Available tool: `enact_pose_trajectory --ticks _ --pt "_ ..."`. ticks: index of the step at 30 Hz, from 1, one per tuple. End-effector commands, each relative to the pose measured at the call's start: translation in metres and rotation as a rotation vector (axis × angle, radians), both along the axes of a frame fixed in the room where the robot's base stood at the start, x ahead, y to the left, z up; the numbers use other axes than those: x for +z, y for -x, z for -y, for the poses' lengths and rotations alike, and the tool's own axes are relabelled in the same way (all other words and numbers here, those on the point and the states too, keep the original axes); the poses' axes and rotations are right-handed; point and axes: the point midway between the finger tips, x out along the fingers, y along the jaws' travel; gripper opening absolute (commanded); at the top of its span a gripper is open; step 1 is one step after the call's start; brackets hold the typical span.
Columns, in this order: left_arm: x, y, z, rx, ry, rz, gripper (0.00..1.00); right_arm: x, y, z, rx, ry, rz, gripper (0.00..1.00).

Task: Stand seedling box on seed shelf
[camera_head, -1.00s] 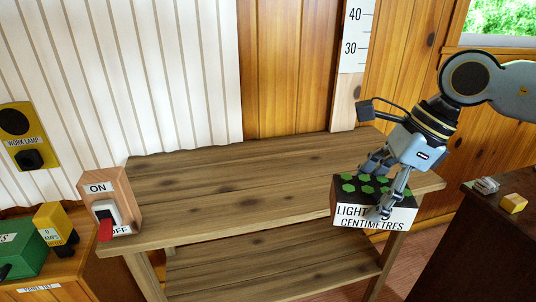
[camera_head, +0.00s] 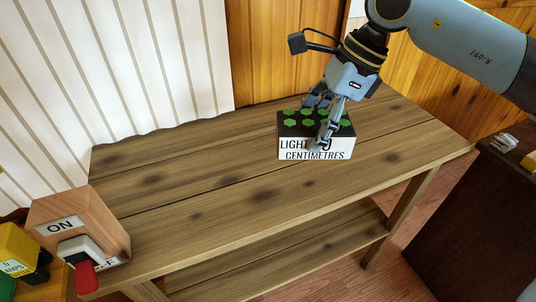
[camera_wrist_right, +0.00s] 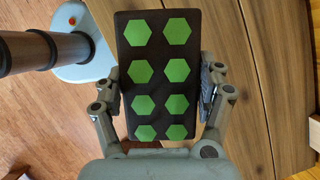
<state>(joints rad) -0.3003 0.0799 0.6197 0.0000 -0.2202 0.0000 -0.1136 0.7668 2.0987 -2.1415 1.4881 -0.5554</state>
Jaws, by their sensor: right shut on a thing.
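The seedling box (camera_head: 316,149) is a white block lettered "LIGHT" and "CENTIMETRES", with a dark top bearing green hexagons. My right gripper (camera_head: 325,122) is shut on it, one finger across the lettered front. The box is upright and appears over the top board of the wooden seed shelf (camera_head: 240,195); I cannot tell whether it touches. In the right wrist view the box (camera_wrist_right: 160,75) sits between the two fingers of my right gripper (camera_wrist_right: 162,85), with shelf planks (camera_wrist_right: 245,60) to its right. My left gripper is not in view.
A wooden switch block (camera_head: 78,220) marked "ON" with a red-tipped lever stands at the shelf's left end. A yellow meter (camera_head: 20,252) is at far left. A dark cabinet (camera_head: 475,225) stands at right. The top board is bare between switch block and box.

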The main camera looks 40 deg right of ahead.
Motion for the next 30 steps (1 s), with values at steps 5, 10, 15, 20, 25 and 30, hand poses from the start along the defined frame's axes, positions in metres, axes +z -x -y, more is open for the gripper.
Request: enact_pose_trajectory --ticks 5,10,15,20,25,30 --pt "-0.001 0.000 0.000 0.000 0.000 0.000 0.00 -0.016 -0.022 -0.025 -0.002 -0.011 0.002 0.21" --pt "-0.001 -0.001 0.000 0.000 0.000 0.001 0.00 -0.034 -0.042 -0.048 0.001 -0.009 -0.001 0.21" --pt "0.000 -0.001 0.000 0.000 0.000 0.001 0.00 -0.046 -0.056 -0.060 0.002 -0.003 0.001 0.21" --pt "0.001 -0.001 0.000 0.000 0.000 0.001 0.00 -0.061 -0.056 -0.061 0.002 -0.001 -0.004 0.21" --pt "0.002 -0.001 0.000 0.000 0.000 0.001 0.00 -0.084 -0.056 -0.061 0.001 -0.001 -0.003 0.21" --pt "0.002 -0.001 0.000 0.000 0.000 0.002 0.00 -0.088 -0.057 -0.060 0.002 0.000 0.000 0.21"
